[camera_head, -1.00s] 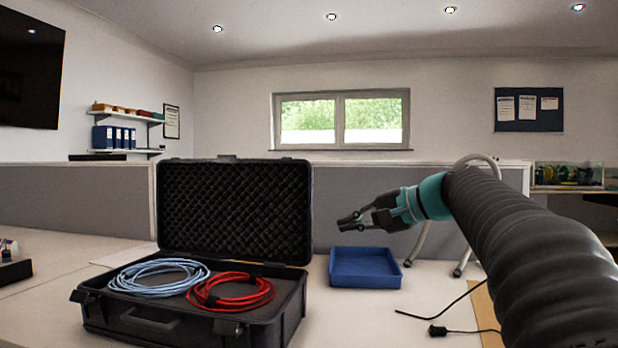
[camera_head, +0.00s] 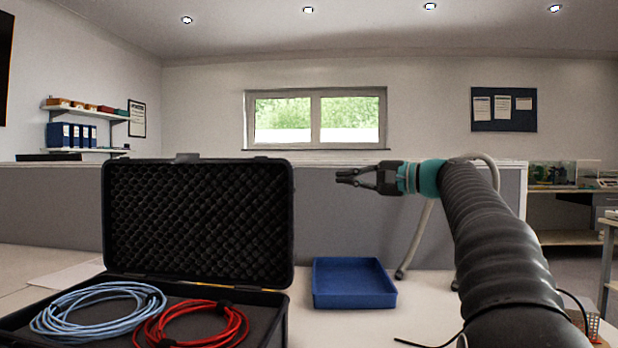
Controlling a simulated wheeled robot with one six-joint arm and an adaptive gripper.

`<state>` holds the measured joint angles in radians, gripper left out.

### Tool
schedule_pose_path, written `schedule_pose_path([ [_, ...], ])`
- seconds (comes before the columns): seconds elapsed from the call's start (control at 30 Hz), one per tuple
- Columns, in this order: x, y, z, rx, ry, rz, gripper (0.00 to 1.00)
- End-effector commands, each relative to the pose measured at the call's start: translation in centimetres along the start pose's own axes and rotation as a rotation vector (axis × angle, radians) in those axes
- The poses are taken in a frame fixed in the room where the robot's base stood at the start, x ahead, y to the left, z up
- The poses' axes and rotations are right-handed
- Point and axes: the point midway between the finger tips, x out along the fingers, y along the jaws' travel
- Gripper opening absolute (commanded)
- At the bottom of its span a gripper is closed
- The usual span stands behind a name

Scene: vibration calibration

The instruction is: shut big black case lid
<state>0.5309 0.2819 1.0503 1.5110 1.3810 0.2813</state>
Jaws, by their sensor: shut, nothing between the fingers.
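The big black case (camera_head: 262,301) stands open on the table at the lower left, its front cut off by the picture's bottom edge. Its lid (camera_head: 198,222) stands upright at the back, with dark egg-crate foam facing me. A light blue cable coil (camera_head: 98,312) and a red cable coil (camera_head: 192,325) lie on the foam in the base. My gripper (camera_head: 345,177) is shut and empty. It is in the air to the right of the lid, near the height of the lid's top edge, pointing left and apart from the lid.
A blue tray (camera_head: 353,284) sits on the table right of the case, below my gripper. A grey partition (camera_head: 400,225) runs behind the table. A black cable (camera_head: 428,344) lies at the front right. The air between lid and gripper is clear.

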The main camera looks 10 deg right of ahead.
Motion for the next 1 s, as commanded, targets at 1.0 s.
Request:
schedule_pose_path([
  [1.0,8.7,0.0,3.6,-0.001,0.000,0.000,0.00],
])
